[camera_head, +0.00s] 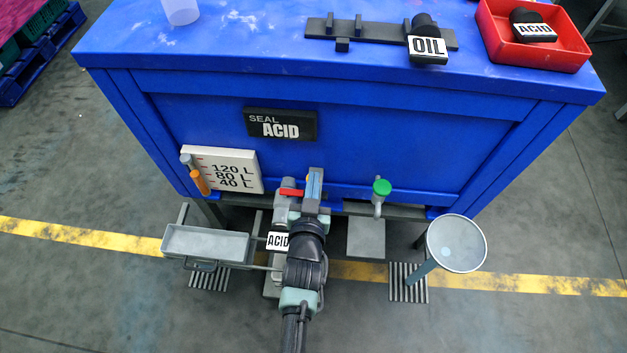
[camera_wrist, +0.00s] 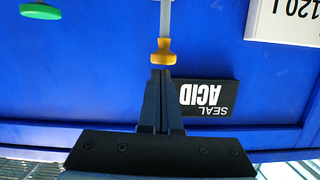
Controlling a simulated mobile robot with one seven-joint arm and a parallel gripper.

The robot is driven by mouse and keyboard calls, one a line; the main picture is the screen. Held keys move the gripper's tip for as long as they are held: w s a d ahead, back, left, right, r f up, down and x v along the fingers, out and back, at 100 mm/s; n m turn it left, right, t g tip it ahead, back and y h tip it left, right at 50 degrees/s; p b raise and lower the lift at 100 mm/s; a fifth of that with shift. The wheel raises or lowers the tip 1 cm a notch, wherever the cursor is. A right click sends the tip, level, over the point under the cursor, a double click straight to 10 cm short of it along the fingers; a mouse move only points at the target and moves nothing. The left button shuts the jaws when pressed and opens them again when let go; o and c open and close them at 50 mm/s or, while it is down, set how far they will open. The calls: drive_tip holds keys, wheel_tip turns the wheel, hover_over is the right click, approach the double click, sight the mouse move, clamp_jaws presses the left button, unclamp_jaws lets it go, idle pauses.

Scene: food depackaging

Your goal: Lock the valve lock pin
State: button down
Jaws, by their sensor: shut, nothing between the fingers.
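In the wrist view, whose picture is upside down, a yellow knob (camera_wrist: 163,54) sits on the end of a pale grey rod (camera_wrist: 165,17); I take it to be the lock pin. My gripper (camera_wrist: 161,73) is shut and empty, its fingertips right at the knob's end; I cannot tell whether they touch. In the head view, my arm and gripper hide most of the valve. A red handle (camera_head: 291,192) shows just left of my gripper, in front of the blue tank (camera_head: 390,140).
A green knob (camera_head: 381,187) stands to the right, with a round-topped stand (camera_head: 457,243) beyond it. A grey tray (camera_head: 205,243) and a level gauge (camera_head: 222,168) are to the left. A SEAL ACID sign (camera_head: 281,124) is on the tank. An ACID tag (camera_head: 278,241) hangs beside my arm.

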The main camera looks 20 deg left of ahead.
wheel_tip(320, 180, down, 4)
drive_tip(key=b, duration=0.3)
drive_tip(key=shift+r, duration=0.15)
wheel_tip(320, 180, up, 5)
drive_tip(key=p, duration=0.4)
drive_tip(key=b+v, duration=0.1)
drive_tip(key=v, duration=0.8)
drive_tip(key=shift+s+d+f, duration=0.25)
drive_tip(key=shift+s+f, duration=0.05)
drive_tip(key=shift+s, duration=0.15)
